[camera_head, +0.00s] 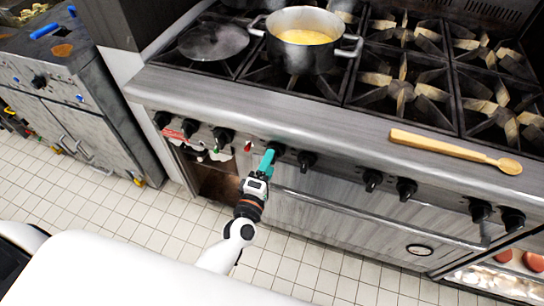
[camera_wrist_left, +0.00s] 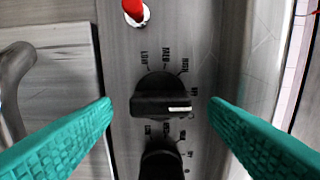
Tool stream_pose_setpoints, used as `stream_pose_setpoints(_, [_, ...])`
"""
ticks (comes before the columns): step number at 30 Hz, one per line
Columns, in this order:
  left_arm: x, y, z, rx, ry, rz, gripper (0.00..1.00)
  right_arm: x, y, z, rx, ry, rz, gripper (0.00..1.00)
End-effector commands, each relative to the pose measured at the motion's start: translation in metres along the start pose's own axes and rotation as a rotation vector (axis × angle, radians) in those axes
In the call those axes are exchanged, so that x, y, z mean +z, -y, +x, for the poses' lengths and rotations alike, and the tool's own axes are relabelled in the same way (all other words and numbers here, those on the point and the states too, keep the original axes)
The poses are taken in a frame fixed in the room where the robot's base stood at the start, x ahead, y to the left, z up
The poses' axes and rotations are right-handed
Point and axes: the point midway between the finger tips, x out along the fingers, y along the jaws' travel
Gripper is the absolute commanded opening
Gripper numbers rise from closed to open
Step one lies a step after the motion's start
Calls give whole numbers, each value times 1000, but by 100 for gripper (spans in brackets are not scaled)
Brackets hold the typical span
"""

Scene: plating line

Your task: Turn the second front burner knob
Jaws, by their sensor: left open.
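The stove's front panel (camera_head: 340,182) carries a row of black knobs. My left gripper (camera_head: 268,160) is at this panel, close to the knob (camera_head: 278,148) just right of a small red light (camera_head: 248,147). In the left wrist view, this black knob (camera_wrist_left: 163,95) lies between the two open teal fingers (camera_wrist_left: 162,104), with a gap on both sides. Its grip bar lies crosswise, with a pale mark near its right end. A neighbouring knob (camera_wrist_left: 160,162) shows below it. I cannot tell which knob the task counts as second. My right gripper is not in view.
A wooden spoon (camera_head: 455,150) lies on the stove's front ledge. An open compartment (camera_head: 215,182) is left of my gripper. Tiled floor (camera_head: 120,205) is clear at the left.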

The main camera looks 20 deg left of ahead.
Motion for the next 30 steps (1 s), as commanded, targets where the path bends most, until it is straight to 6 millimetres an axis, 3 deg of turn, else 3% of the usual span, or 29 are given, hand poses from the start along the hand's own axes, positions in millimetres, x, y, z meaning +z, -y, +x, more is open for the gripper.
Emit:
stream_pose_setpoints(6, [0,-2,-48,2,0,1,68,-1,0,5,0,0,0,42])
stream_pose_setpoints(12, [0,-1,-74,0,0,0,68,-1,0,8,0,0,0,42])
stream_pose_setpoints(30, [0,0,-80,-1,1,0,68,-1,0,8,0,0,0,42])
